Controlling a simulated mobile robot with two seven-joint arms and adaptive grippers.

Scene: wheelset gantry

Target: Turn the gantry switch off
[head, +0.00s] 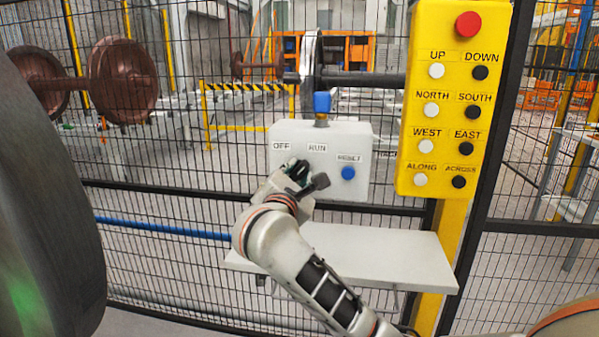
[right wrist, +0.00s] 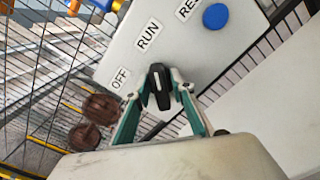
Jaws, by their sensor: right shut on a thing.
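The gantry switch is a black rotary knob with a white line (right wrist: 159,88), on the front of a pale grey control box (head: 342,135). The box carries labels OFF (head: 281,146), RUN (head: 317,148) and RESET. In the right wrist view the knob's line points roughly toward the RUN label (right wrist: 148,34), with the OFF label (right wrist: 120,78) to its left. My right gripper (head: 299,170) is at the box's lower left, its two fingers shut on the knob from both sides. It hides most of the knob in the head view. My left gripper is not in view.
A blue button (head: 348,173) sits right of the knob, and a blue-topped piece (head: 322,103) stands on the box. A yellow button panel (head: 455,100) with a red button is at right. A white shelf (head: 375,255) lies below. Mesh fencing (head: 170,190) stands behind.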

